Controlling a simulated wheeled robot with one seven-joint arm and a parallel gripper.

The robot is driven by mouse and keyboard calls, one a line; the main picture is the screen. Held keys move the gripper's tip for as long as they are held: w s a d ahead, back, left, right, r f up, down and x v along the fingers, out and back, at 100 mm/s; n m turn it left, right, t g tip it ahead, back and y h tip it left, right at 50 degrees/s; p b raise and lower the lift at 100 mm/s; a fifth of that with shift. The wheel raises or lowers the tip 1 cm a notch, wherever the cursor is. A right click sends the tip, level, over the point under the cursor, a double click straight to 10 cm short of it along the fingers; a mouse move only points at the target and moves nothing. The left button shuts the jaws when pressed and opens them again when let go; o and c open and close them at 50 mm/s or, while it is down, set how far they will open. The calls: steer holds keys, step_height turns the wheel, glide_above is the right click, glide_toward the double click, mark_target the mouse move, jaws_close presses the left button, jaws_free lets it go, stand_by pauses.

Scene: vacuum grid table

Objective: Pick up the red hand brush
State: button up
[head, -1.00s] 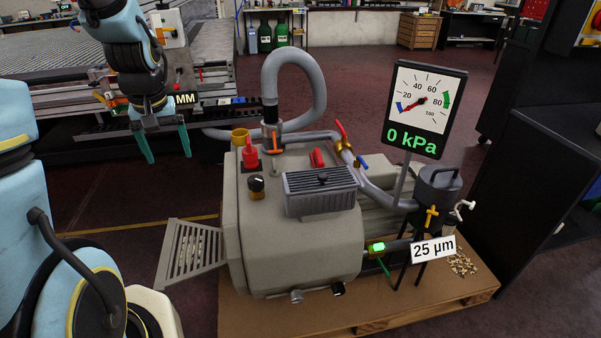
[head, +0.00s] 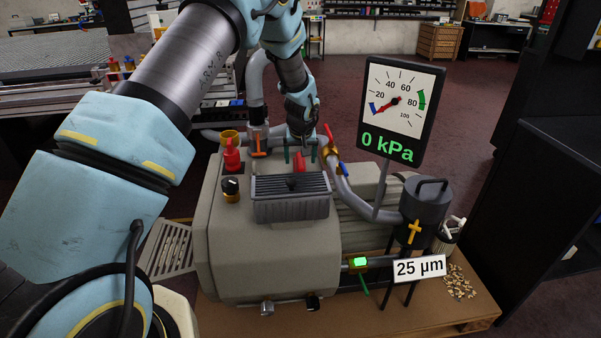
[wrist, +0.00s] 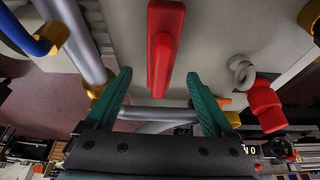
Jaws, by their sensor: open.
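The red hand brush (head: 299,160) lies on top of the beige pump housing, just behind the grey finned box. In the wrist view the red hand brush (wrist: 163,48) shows as a long red body on the pale surface, roughly in line with the gap between the fingers. My gripper (head: 300,154) is over the pump top at the brush. In the wrist view my gripper (wrist: 159,76) has its two green fingers wide apart, one on either side of the brush's near end, and holds nothing. The depth between fingertips and brush is hard to tell.
The grey finned box (head: 291,198) stands just in front of the brush. A red fitting (head: 232,155) is to the left. A pipe with a red-handled valve (head: 330,140) is close on the right. The gauge display (head: 400,110) reads 0 kPa.

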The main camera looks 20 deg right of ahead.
steer(key=shift+w+p+x, duration=0.15)
steer(key=shift+p+x, duration=0.2)
steer(key=shift+x, duration=1)
steer(key=shift+w+p+x, duration=0.15)
steer(key=shift+p+x, duration=0.2)
steer(key=shift+x, duration=1.05)
steer(key=shift+r, duration=0.15)
jaws_close()
